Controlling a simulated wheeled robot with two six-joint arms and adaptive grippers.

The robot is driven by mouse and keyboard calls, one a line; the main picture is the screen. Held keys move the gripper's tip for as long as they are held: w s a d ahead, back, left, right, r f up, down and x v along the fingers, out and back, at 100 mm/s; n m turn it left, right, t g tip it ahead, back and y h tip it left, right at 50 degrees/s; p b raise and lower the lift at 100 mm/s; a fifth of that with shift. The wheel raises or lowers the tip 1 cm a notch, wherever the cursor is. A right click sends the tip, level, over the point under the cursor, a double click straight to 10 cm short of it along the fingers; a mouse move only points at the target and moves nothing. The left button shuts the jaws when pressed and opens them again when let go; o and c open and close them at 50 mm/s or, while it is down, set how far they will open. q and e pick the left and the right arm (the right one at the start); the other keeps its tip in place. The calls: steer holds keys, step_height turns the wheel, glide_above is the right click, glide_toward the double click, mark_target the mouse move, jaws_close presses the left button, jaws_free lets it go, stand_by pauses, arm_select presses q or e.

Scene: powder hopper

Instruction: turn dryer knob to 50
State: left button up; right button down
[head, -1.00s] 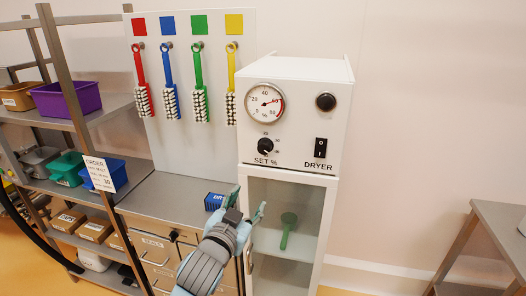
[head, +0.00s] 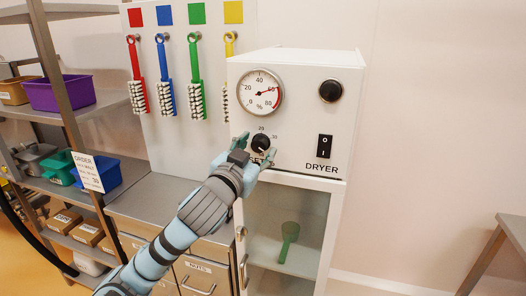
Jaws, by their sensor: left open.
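The white dryer box (head: 345,120) stands on a glass-fronted cabinet. Its black set knob (head: 261,143) is on the lower left of the front panel, with small scale marks around it. My left gripper (head: 252,150) is open in front of the knob, its fingertips to either side of the knob's lower part. I cannot tell whether they touch it. The gripper covers most of the SET % label and part of the scale. The dial gauge (head: 260,93) above has its needle pointing right, between the 60 and 80 side. My right gripper is not in view.
A black round knob (head: 330,90) and a black rocker switch (head: 324,146) sit on the panel's right. The cabinet (head: 300,205) below holds a green scoop (head: 288,238). Brushes hang on a white board (head: 178,137) at left. A metal table (head: 508,222) is at far right.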

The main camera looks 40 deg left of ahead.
arm_select(q)
steer(key=shift+s+r, duration=0.1)
steer(key=shift+s, duration=0.1)
steer(key=shift+c, duration=0.6)
steer(key=shift+w, duration=0.2)
steer(key=c, duration=1)
steer(key=shift+c, duration=0.2)
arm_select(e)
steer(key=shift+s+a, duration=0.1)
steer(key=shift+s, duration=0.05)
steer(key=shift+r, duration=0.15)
arm_select(q)
steer(key=shift+r+m+p, duration=0.1)
steer(key=shift+m+p, duration=0.8)
steer(key=shift+p, duration=0.25)
steer(key=m+p, duration=0.5)
steer(key=shift+r, duration=0.1)
steer(key=shift+m+p, duration=0.7)
steer(key=shift+m, duration=1.7)
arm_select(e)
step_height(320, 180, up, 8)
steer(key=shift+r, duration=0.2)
